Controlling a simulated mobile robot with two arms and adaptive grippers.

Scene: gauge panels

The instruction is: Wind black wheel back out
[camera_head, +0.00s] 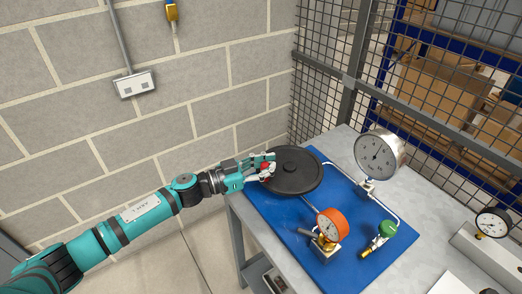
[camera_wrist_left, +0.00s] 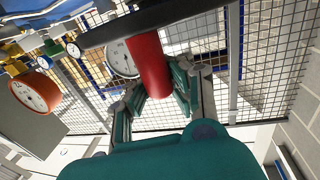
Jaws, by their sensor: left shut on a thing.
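The black wheel (camera_head: 295,172) lies flat over the left side of the blue mat on the bench. A red handle stands at the wheel's left edge. My left gripper (camera_head: 264,167) reaches in from the left and is shut on the red handle. In the left wrist view the gripper (camera_wrist_left: 158,85) has its fingers on both sides of the red handle (camera_wrist_left: 150,62), and the wheel's dark rim (camera_wrist_left: 130,24) crosses above. My right gripper is not in view.
A large silver gauge (camera_head: 378,154) stands behind the wheel to the right. An orange gauge (camera_head: 331,225) and a green-knobbed valve (camera_head: 387,229) sit on the blue mat (camera_head: 290,235). Another gauge (camera_head: 493,223) is at far right. A mesh fence (camera_head: 325,95) and block wall (camera_head: 190,70) close the back and left.

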